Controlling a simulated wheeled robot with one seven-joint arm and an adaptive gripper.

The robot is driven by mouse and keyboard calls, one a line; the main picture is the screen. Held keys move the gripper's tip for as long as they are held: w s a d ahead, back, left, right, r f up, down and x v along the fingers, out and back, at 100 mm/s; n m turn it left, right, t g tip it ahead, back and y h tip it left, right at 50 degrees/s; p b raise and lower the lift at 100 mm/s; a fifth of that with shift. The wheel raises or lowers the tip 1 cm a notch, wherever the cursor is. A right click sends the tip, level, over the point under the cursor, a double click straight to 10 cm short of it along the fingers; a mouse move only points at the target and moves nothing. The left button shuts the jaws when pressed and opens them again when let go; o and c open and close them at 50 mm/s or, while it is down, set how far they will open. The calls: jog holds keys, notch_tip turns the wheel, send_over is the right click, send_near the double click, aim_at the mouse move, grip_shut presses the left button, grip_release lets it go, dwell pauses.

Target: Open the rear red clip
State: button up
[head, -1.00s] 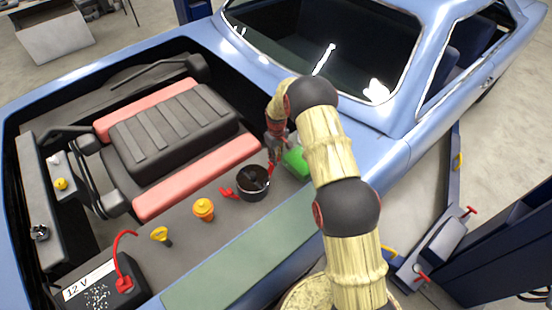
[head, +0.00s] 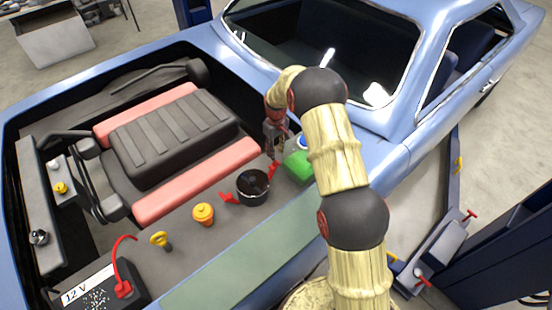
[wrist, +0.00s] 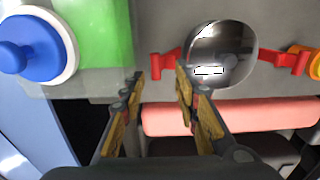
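A round black pot-like housing (head: 253,187) stands on the grey shelf of the engine bay, with a red clip on each side. The rear red clip (head: 271,170) is on the windshield side; in the wrist view it is the left one (wrist: 167,62). The other clip (head: 228,198) points outward toward the orange cap, and shows at the right in the wrist view (wrist: 288,60). I cannot tell whether the rear clip is latched. My gripper (head: 275,148) points down just behind the rear clip. In the wrist view its fingers (wrist: 160,78) are apart and empty, with the clip just beyond the tips.
A green tank (head: 299,165) with a blue cap (wrist: 30,47) stands close beside my gripper. An orange cap (head: 203,214), a yellow ring handle (head: 160,240) and a 12 V battery (head: 95,287) sit nearer the front. The red-and-black engine (head: 175,145) lies alongside.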

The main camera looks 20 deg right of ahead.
jog(key=shift+r, duration=2)
jog(key=s+a+r+m+t+b, duration=0.1)
jog(key=s+r+b, duration=0.4)
jog(key=s, duration=0.9)
jog(key=s+a+r+m+t+b, duration=0.2)
jog(key=s+r+b, duration=0.3)
jog(key=s, duration=0.9)
jog(key=s+a+r+m+t+b, duration=0.1)
jog(key=s+r+b, duration=0.4)
jog(key=s, duration=0.9)
notch_tip(320, 180, up, 3)
jog(key=shift+s+a+f+m+t, duration=0.2)
jog(key=shift+a+m+t, duration=0.15)
jog(key=shift+t, duration=0.45)
